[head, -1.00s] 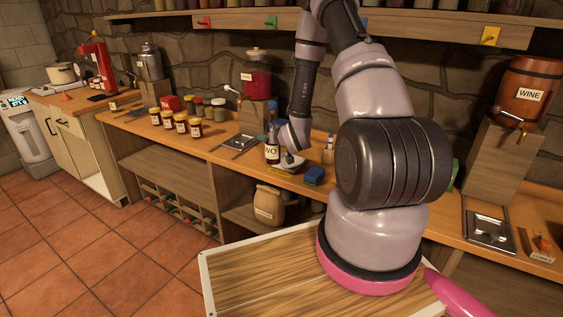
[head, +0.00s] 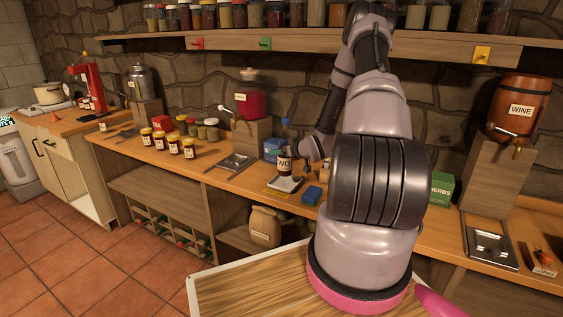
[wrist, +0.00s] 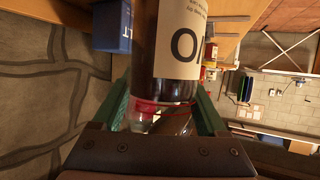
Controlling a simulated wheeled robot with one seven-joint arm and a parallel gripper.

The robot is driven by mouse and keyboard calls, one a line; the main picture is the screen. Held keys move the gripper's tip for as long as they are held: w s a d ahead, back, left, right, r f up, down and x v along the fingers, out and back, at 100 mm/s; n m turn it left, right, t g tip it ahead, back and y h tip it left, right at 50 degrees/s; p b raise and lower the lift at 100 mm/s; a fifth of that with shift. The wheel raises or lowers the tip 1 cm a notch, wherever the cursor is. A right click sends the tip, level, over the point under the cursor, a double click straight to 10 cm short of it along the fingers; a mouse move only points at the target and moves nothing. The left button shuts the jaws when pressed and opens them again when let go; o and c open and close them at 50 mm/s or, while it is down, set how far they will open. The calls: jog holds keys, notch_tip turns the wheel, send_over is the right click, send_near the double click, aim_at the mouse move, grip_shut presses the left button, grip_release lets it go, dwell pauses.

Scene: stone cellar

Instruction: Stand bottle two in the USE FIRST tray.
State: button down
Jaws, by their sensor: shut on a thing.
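A dark bottle (head: 284,166) with a white label shows in the head view. The label's full text is not readable, so I cannot tell the bottle's number. My gripper (wrist: 160,118) is shut on this bottle (wrist: 160,88), with green fingers on either side of it. The bottle looks upright over a small scale (head: 285,185); I cannot tell whether it touches. In the head view my arm partly hides the gripper. I can make out no tray marked USE FIRST.
A blue sponge (head: 311,195) lies right of the scale and a blue box (head: 273,149) stands behind it. A metal tray (head: 236,162) and several jars (head: 188,148) stand to the left.

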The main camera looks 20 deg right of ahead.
aim_at(281, 159)
jog(key=shift+f, duration=2.05)
grip_release()
